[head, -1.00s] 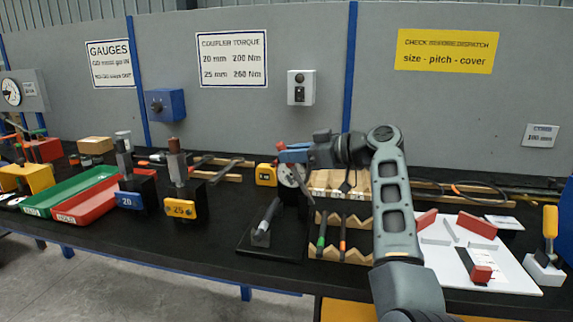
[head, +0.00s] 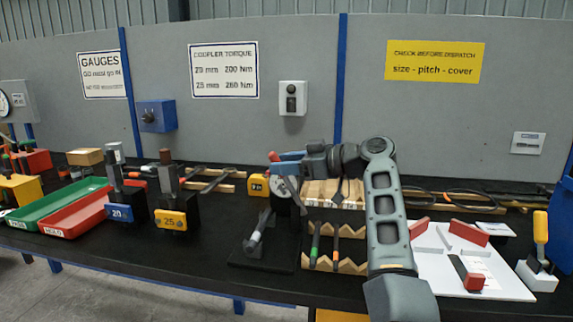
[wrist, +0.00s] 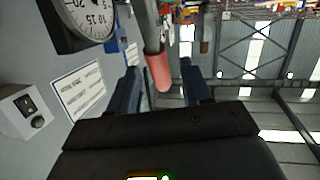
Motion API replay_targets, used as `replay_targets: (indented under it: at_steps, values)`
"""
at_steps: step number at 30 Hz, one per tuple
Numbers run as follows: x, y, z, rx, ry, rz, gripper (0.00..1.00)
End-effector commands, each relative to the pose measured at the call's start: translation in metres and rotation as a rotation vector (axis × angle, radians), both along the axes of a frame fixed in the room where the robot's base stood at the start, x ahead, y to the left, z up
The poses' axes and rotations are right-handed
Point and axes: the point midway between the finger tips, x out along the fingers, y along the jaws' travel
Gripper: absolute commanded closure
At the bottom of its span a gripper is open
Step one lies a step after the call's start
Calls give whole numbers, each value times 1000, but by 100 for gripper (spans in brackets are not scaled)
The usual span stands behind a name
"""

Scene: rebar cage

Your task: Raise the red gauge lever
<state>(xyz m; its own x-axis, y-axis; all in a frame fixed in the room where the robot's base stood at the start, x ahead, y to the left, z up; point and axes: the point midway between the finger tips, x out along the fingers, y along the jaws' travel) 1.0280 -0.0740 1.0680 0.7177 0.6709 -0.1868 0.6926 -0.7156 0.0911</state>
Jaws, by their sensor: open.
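The gauge lever has a grey shaft and a red grip (wrist: 158,72). In the wrist view the red grip lies between my two open fingers, with a gap visible on both sides. My gripper (wrist: 160,88) has dark blue fingers. In the head view my gripper (head: 288,161) is at the top of the gauge stand, and a small red tip (head: 273,156) shows beside its fingers. The round white gauge dial (wrist: 90,14) is at the upper left of the wrist view. In the head view my gripper and the lever partly hide the gauge (head: 281,202).
A grey clamp-like part (head: 258,238) stands on a black plate in front of the gauge. Wooden notched racks (head: 334,265) are right of it, then a white board (head: 430,270) with red blocks. A yellow tape measure (head: 258,185) stands close behind left. The wall panel is behind.

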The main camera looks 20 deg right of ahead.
Motion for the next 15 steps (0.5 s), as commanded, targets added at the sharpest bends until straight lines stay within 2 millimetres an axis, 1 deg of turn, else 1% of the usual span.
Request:
replay_targets:
  at_steps: [5, 15]
  values:
    - [-6, -7, 1, 0, 0, -2, 52]
    - [-43, -42, 10, -1, 0, -3, 52]
